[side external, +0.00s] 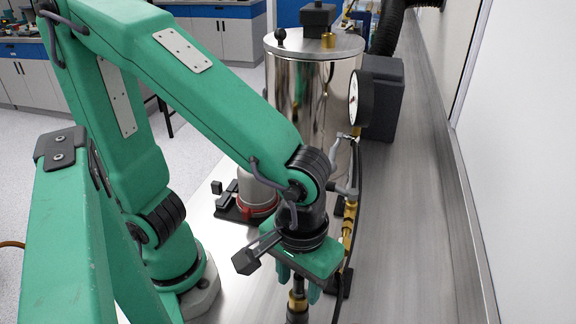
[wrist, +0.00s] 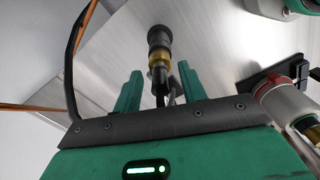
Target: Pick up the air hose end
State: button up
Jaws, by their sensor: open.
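My gripper (side external: 298,284) points down over the metal bench at the lower middle of the side view. Its two green fingers are apart, and they also show in the wrist view (wrist: 160,82). The air hose end, a black fitting with a brass collar (wrist: 159,48), lines up with the gap between the fingers in the wrist view. In the side view its brass and black part (side external: 297,302) shows just below the gripper, partly hidden by it and cut by the lower edge. I cannot tell whether the fingers touch it.
A shiny steel chamber (side external: 312,100) stands behind my gripper. A round gauge (side external: 361,98) and brass pipework (side external: 349,222) stand to its right. A small vessel with a red clamp (side external: 258,190) is behind my wrist. The bench (side external: 415,230) is clear on the right.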

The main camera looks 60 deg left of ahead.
dwell(0.5)
grip_shut()
jog(key=shift+r, duration=4.95)
jog(key=c, duration=0.7)
grip_release()
grip_shut()
